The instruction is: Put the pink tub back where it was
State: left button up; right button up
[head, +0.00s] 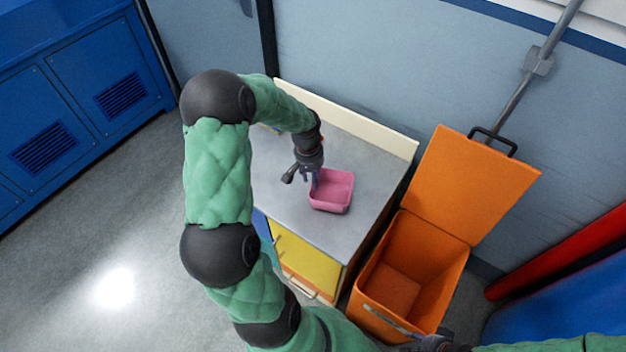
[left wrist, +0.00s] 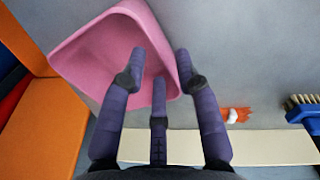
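The pink tub (head: 331,198) stands upright and looks empty on the grey top of the cabinet, close to its right side. My left gripper (head: 305,177) is at the tub's left rim, with its fingers apart. In the left wrist view, the fingers (left wrist: 160,75) reach over the near-right wall of the tub (left wrist: 95,55). One finger overlaps the tub's inside and another lies at or just outside its rim; contact is unclear. My right gripper (head: 435,343) shows only partly at the bottom edge, and its fingers are unclear.
An orange bin (head: 405,285) with its lid (head: 475,185) raised stands right of the cabinet (head: 305,262). A blue brush (left wrist: 303,110) and a small orange-and-white item (left wrist: 237,115) lie near the cream back ledge (left wrist: 260,147). The cabinet top's front is clear.

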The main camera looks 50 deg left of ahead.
pick_arm(q)
notch_tip(320, 180, up, 9)
jog(key=p, duration=0.2)
jog(key=shift+s+a+p, duration=0.25)
jog(key=shift+p, duration=0.1)
dwell(1.1)
